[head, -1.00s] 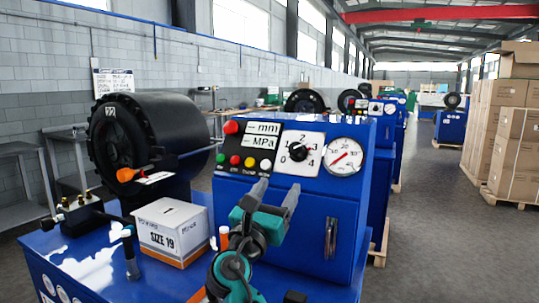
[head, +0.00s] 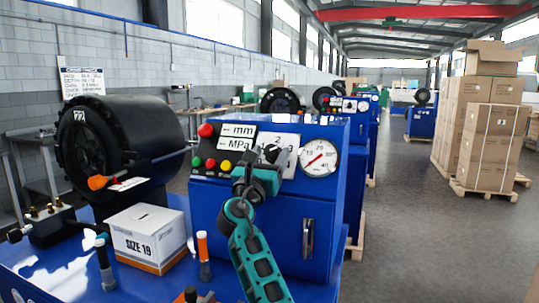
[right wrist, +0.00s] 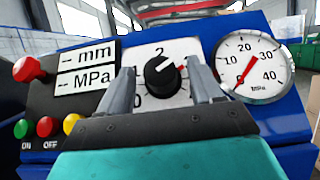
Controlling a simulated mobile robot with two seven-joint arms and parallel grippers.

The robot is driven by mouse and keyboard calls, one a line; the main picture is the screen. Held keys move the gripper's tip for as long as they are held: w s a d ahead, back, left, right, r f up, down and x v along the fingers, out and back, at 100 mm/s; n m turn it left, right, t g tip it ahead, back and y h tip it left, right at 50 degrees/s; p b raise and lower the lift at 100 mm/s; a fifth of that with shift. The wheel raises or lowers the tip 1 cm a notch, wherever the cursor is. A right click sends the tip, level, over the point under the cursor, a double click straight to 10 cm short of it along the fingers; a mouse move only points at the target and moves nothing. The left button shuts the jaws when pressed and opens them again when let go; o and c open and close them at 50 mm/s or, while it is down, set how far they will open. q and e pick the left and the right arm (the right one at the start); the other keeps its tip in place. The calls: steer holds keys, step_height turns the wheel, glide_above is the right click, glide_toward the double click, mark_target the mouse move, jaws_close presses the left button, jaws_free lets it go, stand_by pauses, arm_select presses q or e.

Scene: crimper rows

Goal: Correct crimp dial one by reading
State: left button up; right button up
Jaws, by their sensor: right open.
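The crimp dial is a black knob (right wrist: 163,75) on a white plate with numbers. In the right wrist view, a white line and red mark at the knob point to its upper right; 0 and 2 show, and a finger covers the right-hand numbers. My right gripper (head: 262,165) is open in front of the dial, with one finger on each side of the knob in the right wrist view (right wrist: 163,88). I cannot tell whether they touch it. The pressure gauge (right wrist: 250,68) has a red needle slanting from lower left to upper right. The display (right wrist: 87,67) shows dashes beside mm and MPa. My left gripper is out of view.
A red button (right wrist: 28,69) and coloured ON/OFF buttons (right wrist: 44,126) sit left of the dial. A white SIZE 19 box (head: 148,237) and an orange-topped tube (head: 203,255) stand on the blue bench. A black crimper drum (head: 115,150) is at left.

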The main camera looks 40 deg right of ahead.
steer(key=shift+d+r, duration=0.1)
steer(key=shift+d, duration=0.1)
steer(key=c, duration=1.1)
